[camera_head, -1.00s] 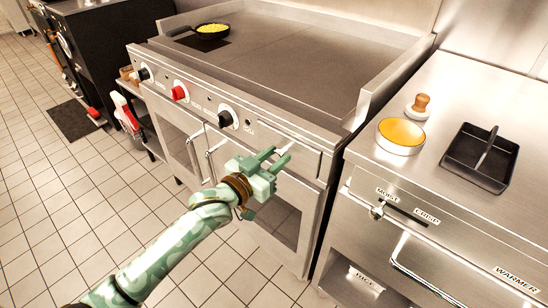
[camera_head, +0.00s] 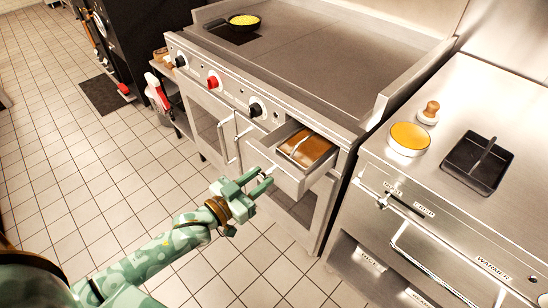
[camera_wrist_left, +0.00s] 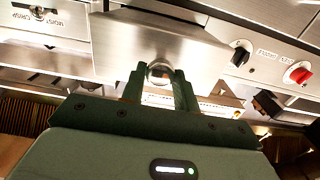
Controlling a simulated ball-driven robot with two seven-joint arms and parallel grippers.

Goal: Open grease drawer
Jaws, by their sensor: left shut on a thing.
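The grease drawer (camera_head: 291,183) is pulled out from the front of the griddle range, under its right end. Brown grease (camera_head: 305,148) shows inside it. My left gripper (camera_head: 265,180) is at the drawer's front. In the left wrist view my left gripper (camera_wrist_left: 160,85) has its two dark green fingers on either side of a round shiny knob (camera_wrist_left: 159,73) on the drawer front, and is shut on it. My right gripper is in neither view.
The griddle (camera_head: 320,62) has a pan of yellow food (camera_head: 243,21) at its far left. A steel counter on the right holds a yellow-topped round tin (camera_head: 409,139), a wooden-handled press (camera_head: 429,112) and a black tray (camera_head: 479,162).

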